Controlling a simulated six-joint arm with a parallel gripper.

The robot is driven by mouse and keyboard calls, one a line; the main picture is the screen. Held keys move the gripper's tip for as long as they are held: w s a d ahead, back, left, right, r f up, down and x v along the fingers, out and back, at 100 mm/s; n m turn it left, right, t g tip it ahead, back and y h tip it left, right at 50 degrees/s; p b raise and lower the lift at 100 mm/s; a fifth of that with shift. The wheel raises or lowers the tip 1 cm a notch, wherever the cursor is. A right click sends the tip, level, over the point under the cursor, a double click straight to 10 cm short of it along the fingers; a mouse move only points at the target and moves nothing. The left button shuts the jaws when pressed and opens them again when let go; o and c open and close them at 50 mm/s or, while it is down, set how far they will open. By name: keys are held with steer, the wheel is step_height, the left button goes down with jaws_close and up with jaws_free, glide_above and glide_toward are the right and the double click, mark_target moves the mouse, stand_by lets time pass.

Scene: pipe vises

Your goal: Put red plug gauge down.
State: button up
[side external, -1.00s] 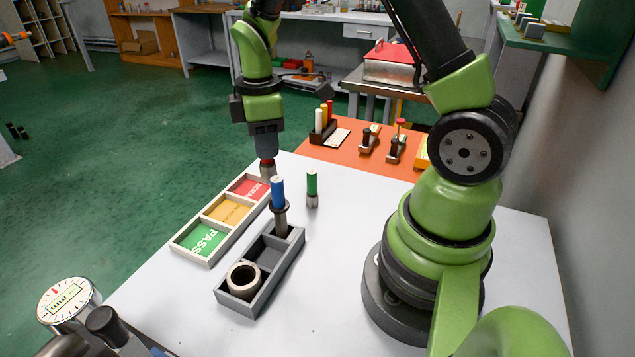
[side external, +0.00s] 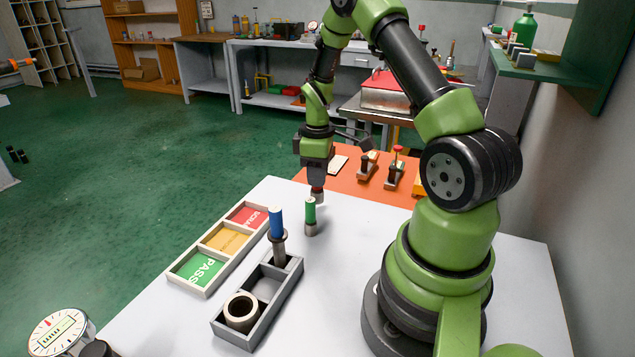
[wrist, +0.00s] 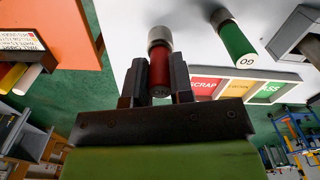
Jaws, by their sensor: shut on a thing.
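My gripper (side external: 317,186) is shut on the red plug gauge (side external: 318,194), near the far edge of the white table. In the wrist view the red plug gauge (wrist: 159,70) sits between the two dark fingers, its grey metal end pointing away from the gripper. In the side view its metal end is low, at or just above the table top; I cannot tell if it touches. The green plug gauge (side external: 310,216) stands upright on the table just in front of it. It also shows in the wrist view (wrist: 233,38).
A sorting tray (side external: 204,289) with red, yellow and green sections lies at the left. An orange mat (side external: 371,193) with small vises lies behind. Free white table is right of the green gauge.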

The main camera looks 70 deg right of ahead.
steer(key=shift+f, duration=1.05)
steer(key=shift+f, duration=0.1)
steer(key=o, duration=0.9)
steer(key=shift+c, duration=0.2)
